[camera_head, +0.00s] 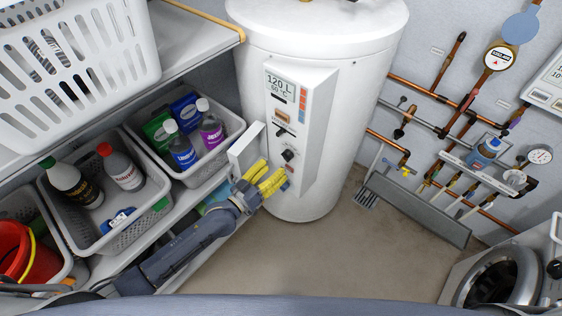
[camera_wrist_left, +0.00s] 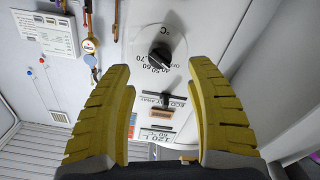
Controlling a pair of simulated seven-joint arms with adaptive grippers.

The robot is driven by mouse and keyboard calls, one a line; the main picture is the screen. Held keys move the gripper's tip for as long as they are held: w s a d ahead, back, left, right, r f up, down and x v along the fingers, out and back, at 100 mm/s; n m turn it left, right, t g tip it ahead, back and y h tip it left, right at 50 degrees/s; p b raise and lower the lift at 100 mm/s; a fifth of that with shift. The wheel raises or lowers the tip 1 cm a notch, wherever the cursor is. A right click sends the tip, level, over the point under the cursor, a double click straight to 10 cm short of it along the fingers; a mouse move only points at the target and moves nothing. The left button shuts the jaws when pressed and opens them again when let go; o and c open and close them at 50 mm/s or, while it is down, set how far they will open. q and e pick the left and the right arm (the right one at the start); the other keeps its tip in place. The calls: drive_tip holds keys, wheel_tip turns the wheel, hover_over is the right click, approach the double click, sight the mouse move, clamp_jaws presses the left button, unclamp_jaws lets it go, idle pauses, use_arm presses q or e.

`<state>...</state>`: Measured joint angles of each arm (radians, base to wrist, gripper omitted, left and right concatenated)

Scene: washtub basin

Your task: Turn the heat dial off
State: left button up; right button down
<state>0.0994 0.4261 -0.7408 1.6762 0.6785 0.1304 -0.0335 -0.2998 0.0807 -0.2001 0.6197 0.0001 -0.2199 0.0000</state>
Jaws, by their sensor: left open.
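The heat dial (camera_head: 288,155) is a small black knob on the control panel of the white water heater (camera_head: 320,40). In the left wrist view the dial (camera_wrist_left: 160,54) sits on a round plate marked with numbers and °C, upside down. My left gripper (camera_head: 272,178) has yellow fingers and is just below and left of the dial. In the left wrist view the left gripper (camera_wrist_left: 165,75) is open, with the dial between its fingertips in the picture; no contact shows. My right gripper is not in view.
A slider (camera_head: 282,131) and a display (camera_head: 280,87) are above the dial on the panel. Crates of bottles (camera_head: 188,170) stand on the shelf at left. Copper pipes (camera_head: 430,95) run along the right wall. The floor (camera_head: 320,250) in front is clear.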

use_arm(q)
drive_tip(key=v, duration=0.5)
drive_tip(key=shift+s+a, duration=0.1)
drive_tip(key=shift+s, duration=0.05)
idle(0.3)
